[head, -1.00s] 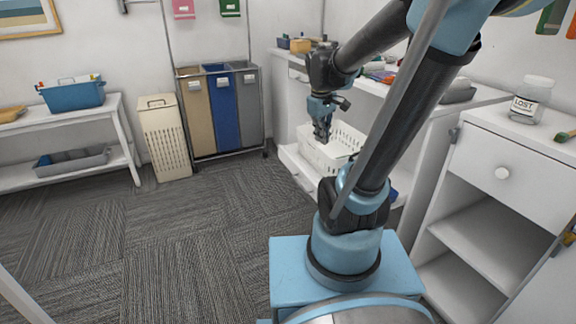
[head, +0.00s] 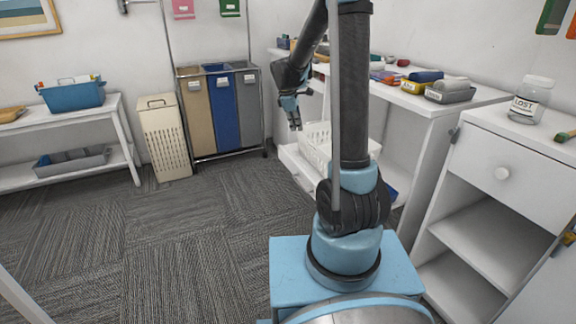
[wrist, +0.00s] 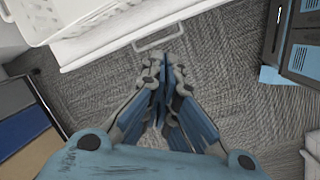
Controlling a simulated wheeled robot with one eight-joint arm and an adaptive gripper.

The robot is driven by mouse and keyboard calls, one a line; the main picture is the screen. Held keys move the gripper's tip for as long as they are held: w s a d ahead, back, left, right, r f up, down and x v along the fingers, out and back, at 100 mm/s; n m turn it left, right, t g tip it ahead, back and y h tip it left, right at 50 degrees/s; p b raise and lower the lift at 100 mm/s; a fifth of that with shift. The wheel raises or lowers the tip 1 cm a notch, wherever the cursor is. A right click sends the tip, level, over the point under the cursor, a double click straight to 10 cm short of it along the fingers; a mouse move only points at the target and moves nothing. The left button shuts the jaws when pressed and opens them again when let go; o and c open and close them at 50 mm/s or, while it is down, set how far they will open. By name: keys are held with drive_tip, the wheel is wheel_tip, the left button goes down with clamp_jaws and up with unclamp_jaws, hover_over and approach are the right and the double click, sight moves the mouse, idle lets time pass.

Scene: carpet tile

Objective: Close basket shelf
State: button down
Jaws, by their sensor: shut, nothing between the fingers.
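The basket shelf (head: 290,160) is a white board low in the long white cabinet, standing out past the cabinet's front. A white slatted basket (head: 318,142) sits on it, partly hidden by my arm. In the wrist view the shelf's front edge (wrist: 105,52) carries a bar handle (wrist: 157,40), and the basket (wrist: 75,18) shows at top left. My gripper (head: 296,125) points down in front of the shelf, fingers shut and empty. In the wrist view the fingertips (wrist: 161,62) appear just below the handle; I cannot tell whether they touch it.
The sorting bins (head: 222,110) and a beige hamper (head: 165,138) stand beyond the shelf to the left. A white drawer unit (head: 495,180) stands at right. The cabinet top holds several small items. The carpet (head: 180,235) in front is clear.

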drive_tip(key=w+a+f+n+h, duration=0.1)
drive_tip(key=w+a+f+n, duration=0.35)
drive_tip(key=w+f, duration=0.4)
drive_tip(key=w+a+f+n+h, duration=0.1)
drive_tip(key=w+a+f+n, duration=0.35)
drive_tip(key=f, duration=0.65)
drive_tip(key=w+d+f+m, duration=0.1)
drive_tip(key=w+d+f, duration=0.3)
drive_tip(key=d+f, duration=0.3)
wheel_tip(320, 180, down, 2)
drive_tip(key=shift+f+m, duration=0.15)
drive_tip(key=shift+m, duration=0.15)
drive_tip(key=shift+w, duration=0.1)
